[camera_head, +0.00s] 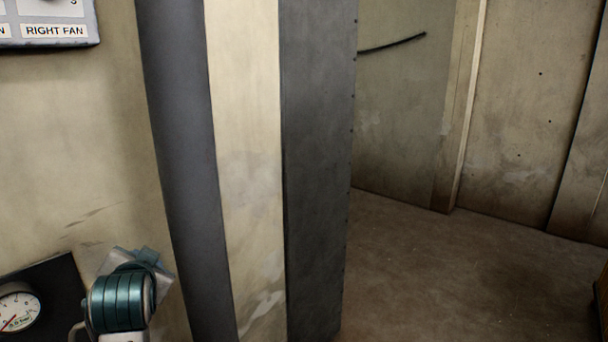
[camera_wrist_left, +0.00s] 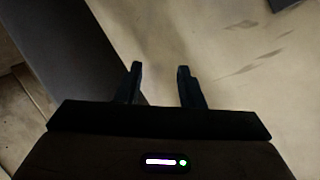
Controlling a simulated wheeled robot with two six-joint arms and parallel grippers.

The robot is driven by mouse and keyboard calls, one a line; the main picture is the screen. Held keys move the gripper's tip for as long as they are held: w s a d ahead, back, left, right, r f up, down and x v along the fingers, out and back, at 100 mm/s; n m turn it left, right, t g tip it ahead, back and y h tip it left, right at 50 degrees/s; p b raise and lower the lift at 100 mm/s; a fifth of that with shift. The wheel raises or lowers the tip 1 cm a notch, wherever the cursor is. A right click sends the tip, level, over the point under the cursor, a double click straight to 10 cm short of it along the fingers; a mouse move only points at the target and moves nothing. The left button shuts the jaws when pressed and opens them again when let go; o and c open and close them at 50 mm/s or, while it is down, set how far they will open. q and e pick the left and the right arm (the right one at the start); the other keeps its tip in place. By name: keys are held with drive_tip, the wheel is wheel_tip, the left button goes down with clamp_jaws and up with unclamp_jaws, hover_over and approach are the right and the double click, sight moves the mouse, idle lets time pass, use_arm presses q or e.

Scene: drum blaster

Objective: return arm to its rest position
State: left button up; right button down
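My left gripper (camera_wrist_left: 158,76) shows in the left wrist view. Its two dark fingers stand apart with nothing between them. They point toward a beige machine wall (camera_wrist_left: 235,85) with scuff marks and a dark vertical strip (camera_wrist_left: 75,50) to the left. A gap seems to lie between the fingers and the wall. In the head view the left gripper's fingers cannot be made out. A teal ribbed cylinder with silver parts (camera_head: 121,300) is at the lower left there; I cannot tell whether it belongs to my arm. My right gripper is in neither view.
In the head view, a pressure gauge (camera_head: 17,309) on a dark plate is at the lower left. A panel labelled "RIGHT FAN" (camera_head: 50,31) is at the upper left. A dark grey panel edge (camera_head: 315,170) stands mid-picture. Bare floor (camera_head: 450,275) lies to its right.

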use_arm(q)
drive_tip(key=s+f+g+h, duration=0.15)
drive_tip(key=s+f, duration=0.35)
drive_tip(key=f, duration=0.8)
drive_tip(key=s+d+f+n+g+h, duration=0.1)
drive_tip(key=s+f+g, duration=0.3)
drive_tip(key=s+f, duration=0.85)
drive_tip(key=s+d+f+n+g+h, duration=0.15)
drive_tip(key=s+f+g, duration=0.25)
drive_tip(key=s+f, duration=0.8)
wheel_tip(320, 180, down, 30)
drive_tip(key=s+a+g+b, duration=0.1)
drive_tip(key=s+a+b, duration=0.1)
drive_tip(key=s+b, duration=0.15)
drive_tip(key=s+f+b, duration=0.1)
drive_tip(key=s+f, duration=0.8)
drive_tip(key=f, duration=0.2)
drive_tip(key=s+a+f+g+b, duration=0.1)
drive_tip(key=s+f+b, duration=0.1)
drive_tip(key=s+f, duration=0.6)
wheel_tip(320, 180, down, 4)
drive_tip(key=shift+s+a+f+b, duration=0.15)
drive_tip(key=shift+s+a+b, duration=0.15)
drive_tip(key=shift+s, duration=0.1)
